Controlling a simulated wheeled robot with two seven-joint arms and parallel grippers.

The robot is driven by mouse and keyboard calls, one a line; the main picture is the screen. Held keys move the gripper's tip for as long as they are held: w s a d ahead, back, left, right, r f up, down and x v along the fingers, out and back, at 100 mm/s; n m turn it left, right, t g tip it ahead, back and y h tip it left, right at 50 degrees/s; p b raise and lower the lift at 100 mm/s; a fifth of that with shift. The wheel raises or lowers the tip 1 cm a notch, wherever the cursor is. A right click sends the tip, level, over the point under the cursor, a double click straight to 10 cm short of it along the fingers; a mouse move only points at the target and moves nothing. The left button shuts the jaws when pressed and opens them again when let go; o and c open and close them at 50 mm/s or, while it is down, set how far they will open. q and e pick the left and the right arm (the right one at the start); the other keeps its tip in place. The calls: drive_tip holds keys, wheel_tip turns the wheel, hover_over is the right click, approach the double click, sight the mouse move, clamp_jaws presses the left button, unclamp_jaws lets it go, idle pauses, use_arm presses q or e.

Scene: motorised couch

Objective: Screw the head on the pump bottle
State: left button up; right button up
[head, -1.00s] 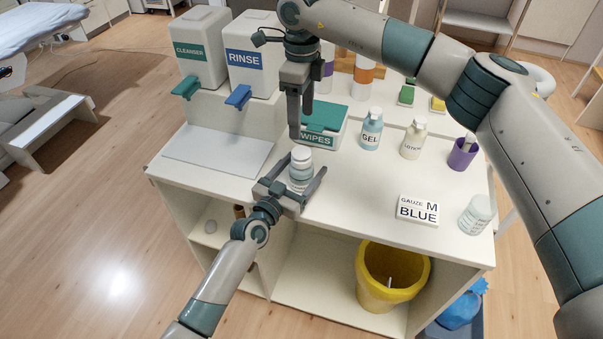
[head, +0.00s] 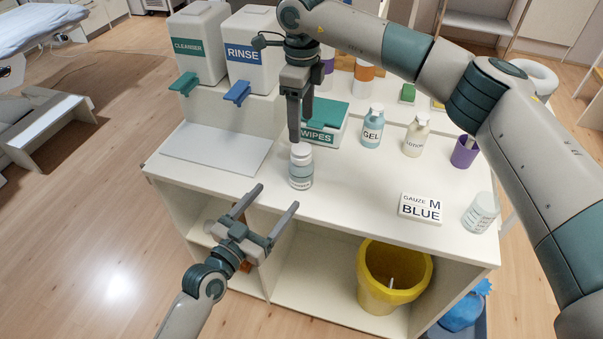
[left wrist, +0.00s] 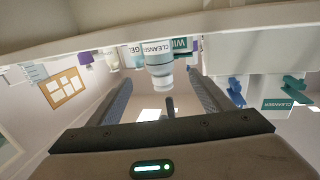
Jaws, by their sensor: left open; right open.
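A white bottle (head: 301,172) with a pale label stands upright on the white counter, near the middle. Its top is partly covered by my right gripper (head: 300,132), which points down just above it, fingers open; I cannot tell whether they touch the top. In the left wrist view the picture is upside down, and the bottle (left wrist: 158,62) reads CLEANSER, beyond and between the left fingers. My left gripper (head: 277,198) is open and empty, in front of the counter's front edge and apart from the bottle. A separate pump head cannot be made out.
Behind are a WIPES box (head: 325,124), a GEL bottle (head: 373,127) and a LOTION bottle (head: 416,135). CLEANSER (head: 198,45) and RINSE (head: 252,52) dispensers stand left. The counter's front middle is clear.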

use_arm(q)
drive_tip(key=shift+v, duration=1.55)
use_arm(e)
drive_tip(key=shift+f, duration=0.35)
drive_tip(key=shift+s, duration=0.1)
